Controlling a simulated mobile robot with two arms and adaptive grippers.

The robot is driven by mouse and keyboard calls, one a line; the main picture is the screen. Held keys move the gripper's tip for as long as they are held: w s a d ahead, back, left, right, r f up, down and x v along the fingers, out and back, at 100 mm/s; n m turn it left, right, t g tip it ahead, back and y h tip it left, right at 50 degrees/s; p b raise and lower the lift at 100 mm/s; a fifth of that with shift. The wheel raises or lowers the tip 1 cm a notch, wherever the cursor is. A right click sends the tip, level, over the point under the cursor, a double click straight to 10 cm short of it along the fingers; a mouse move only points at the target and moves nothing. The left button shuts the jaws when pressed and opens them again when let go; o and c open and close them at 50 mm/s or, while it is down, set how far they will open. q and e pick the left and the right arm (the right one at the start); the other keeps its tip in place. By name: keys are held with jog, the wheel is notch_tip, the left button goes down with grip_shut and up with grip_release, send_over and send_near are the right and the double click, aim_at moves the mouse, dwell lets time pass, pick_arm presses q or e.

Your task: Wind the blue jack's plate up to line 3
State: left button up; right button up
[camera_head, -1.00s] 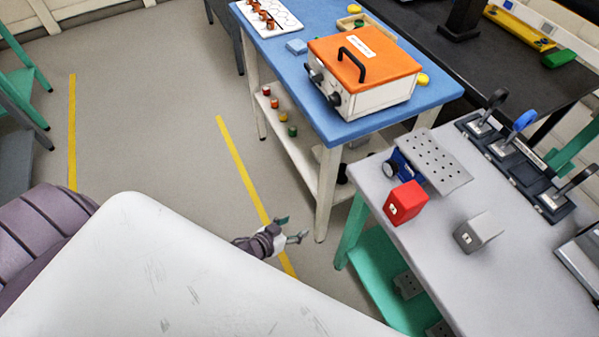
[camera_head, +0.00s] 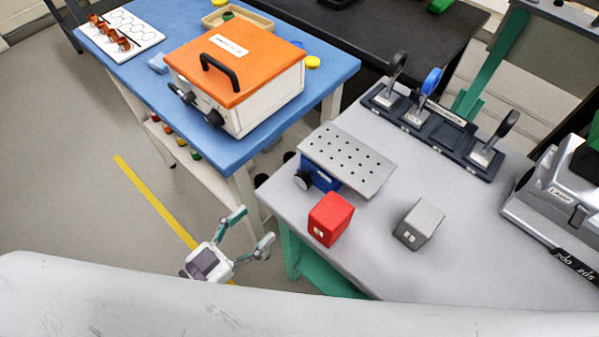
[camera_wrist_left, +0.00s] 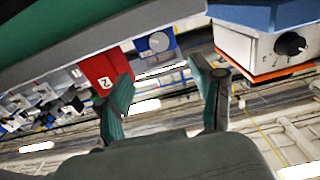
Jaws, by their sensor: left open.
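The blue jack (camera_head: 323,177) stands at the left end of the grey table. Its grey perforated plate (camera_head: 347,158) lies on top, and its dark knob (camera_head: 303,181) faces left. No numbered lines on the jack can be read. The jack also shows in the left wrist view (camera_wrist_left: 143,47), with a round knob face. My left gripper (camera_head: 252,228) is open and empty, left of the table's edge and apart from the jack. Its two green fingers (camera_wrist_left: 163,95) stand wide apart in the left wrist view. My right gripper is not in view.
A red block (camera_head: 331,219) and a grey block (camera_head: 419,224) stand in front of the jack. A dark rack (camera_head: 420,130) with several handled tools is behind. The blue table (camera_head: 336,75) bears an orange-topped box (camera_head: 237,80). Bare floor lies left of my gripper.

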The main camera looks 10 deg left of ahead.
aim_at(300, 182)
pick_arm(q)
jog(key=p+x, duration=0.2)
jog(key=x, duration=1)
jog(key=shift+r+p, duration=0.1)
jog(key=shift+p, duration=0.2)
jog(key=shift+w+d, duration=0.3)
jog(key=shift+w, duration=0.1)
jog(key=c, duration=1.1)
jog(key=shift+c, duration=0.2)
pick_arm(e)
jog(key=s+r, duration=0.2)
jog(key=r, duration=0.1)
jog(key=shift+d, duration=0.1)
